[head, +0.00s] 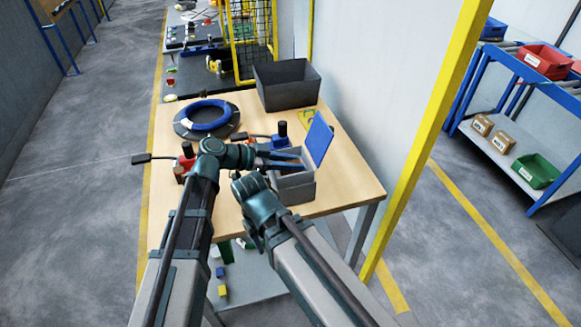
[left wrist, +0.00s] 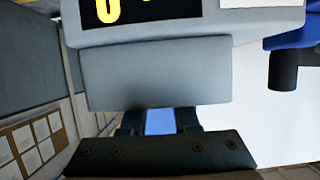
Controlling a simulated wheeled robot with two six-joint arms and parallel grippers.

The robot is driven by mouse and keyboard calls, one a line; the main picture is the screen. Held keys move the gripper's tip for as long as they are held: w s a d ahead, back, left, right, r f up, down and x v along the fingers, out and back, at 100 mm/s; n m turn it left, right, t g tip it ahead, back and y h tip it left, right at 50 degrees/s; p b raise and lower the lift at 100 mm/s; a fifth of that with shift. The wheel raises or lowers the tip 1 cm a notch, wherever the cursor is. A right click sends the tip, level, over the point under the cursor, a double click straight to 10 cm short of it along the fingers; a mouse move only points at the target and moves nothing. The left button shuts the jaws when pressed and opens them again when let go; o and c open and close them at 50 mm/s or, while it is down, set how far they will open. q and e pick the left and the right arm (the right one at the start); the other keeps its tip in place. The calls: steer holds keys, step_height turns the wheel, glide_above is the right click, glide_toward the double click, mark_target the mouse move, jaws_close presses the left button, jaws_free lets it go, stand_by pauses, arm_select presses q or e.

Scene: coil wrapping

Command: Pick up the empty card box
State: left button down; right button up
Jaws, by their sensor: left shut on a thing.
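The exact grip point is hidden. In the left wrist view, a pale grey panel (left wrist: 155,73) fills the middle and covers the fingertips (left wrist: 159,121), with blue showing between the fingers. My right arm's wrist is in front of the box; its fingers cannot be made out.
A blue coil (head: 208,115) lies on a dark round plate at the table's back left. A dark grey bin (head: 287,88) stands at the back. A black-topped blue tool (head: 281,134) is close behind my left gripper. A yellow post (head: 430,130) rises at the right.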

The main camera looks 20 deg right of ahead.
arm_select(q)
steer(key=shift+r, duration=0.1)
stand_by(0.3)
step_height(320, 180, up, 10)
steer(key=p, duration=1)
